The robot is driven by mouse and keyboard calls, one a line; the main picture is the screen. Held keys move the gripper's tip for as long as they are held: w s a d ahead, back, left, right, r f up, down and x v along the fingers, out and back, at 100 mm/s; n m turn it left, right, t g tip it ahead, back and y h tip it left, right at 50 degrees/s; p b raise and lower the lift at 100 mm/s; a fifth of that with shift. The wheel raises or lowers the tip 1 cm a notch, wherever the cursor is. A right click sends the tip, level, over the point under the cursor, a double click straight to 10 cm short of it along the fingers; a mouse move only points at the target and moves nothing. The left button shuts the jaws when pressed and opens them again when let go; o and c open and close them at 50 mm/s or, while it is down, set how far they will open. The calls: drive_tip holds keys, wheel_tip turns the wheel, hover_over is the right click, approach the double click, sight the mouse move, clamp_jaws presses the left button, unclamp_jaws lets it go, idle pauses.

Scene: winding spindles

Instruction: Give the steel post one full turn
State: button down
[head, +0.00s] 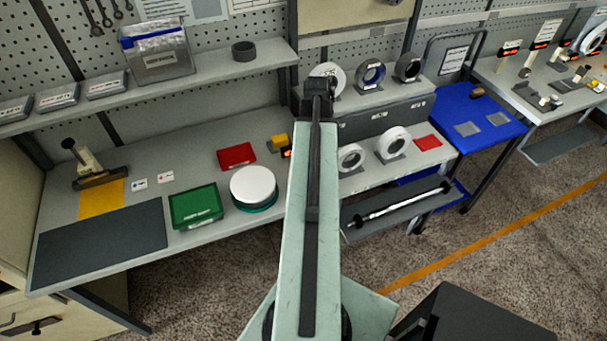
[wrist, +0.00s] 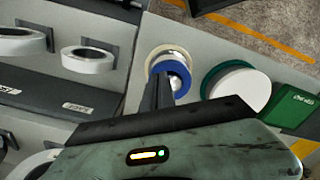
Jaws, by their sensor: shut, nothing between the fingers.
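In the wrist view, a round stand with a cream outer ring and a blue ring (wrist: 182,70) inside it lies just beyond my fingertips. My gripper (wrist: 161,84) is shut and empty, and its dark fingers cover the lower left part of these rings. A steel post cannot be made out clearly; a pale patch shows at the middle of the rings, partly behind the fingers. In the head view my own arm covers this part of the bench, so neither the rings nor the fingertips show there.
A white disc on a green base (head: 253,187) stands close beside the rings, with a green bin (head: 196,206) beyond it. White rolls (head: 393,143) stand on the other side. A red tray (head: 236,156) lies behind. A dark mat (head: 100,243) lies bare at the left.

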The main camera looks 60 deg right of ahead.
wheel_tip(320, 180, down, 4)
drive_tip(key=b, duration=0.3)
drive_tip(key=shift+w+f, duration=0.1)
drive_tip(key=shift+w+a, duration=0.1)
idle(0.4)
drive_tip(key=shift+a, duration=0.7)
drive_tip(key=shift+w+a, duration=0.15)
drive_tip(key=shift+a, duration=0.45)
drive_tip(key=shift+a, duration=0.1)
